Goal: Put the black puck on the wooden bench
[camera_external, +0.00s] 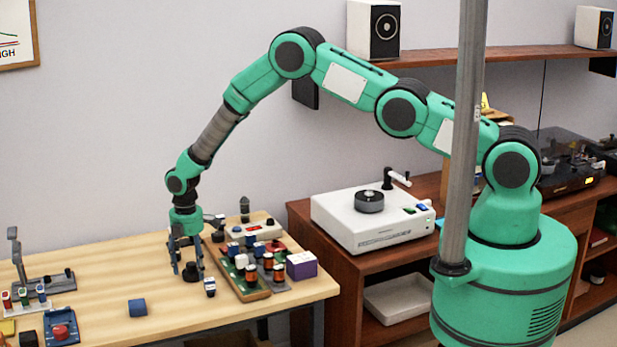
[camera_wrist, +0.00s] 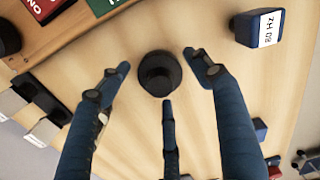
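The black puck (camera_wrist: 158,73) is a round dark piece with a raised centre, seen from above in the wrist view. It appears to stand on the light wooden bench (camera_external: 110,270), where it also shows in the external view (camera_external: 191,274) below my wrist. My gripper (camera_wrist: 158,66) has three blue fingers and is open, pointing down over the puck. Two fingertips are left and right of the puck with gaps; the third is close to its lower edge in the wrist view. I cannot tell whether that one touches.
A board with several small parts (camera_external: 252,292) lies right of my gripper, with a purple box (camera_external: 301,265) beyond. A blue block (camera_external: 138,307) and a blue 80 Hz block (camera_wrist: 258,27) stand on the bench. A white turntable (camera_external: 370,222) sits on a brown cabinet at right.

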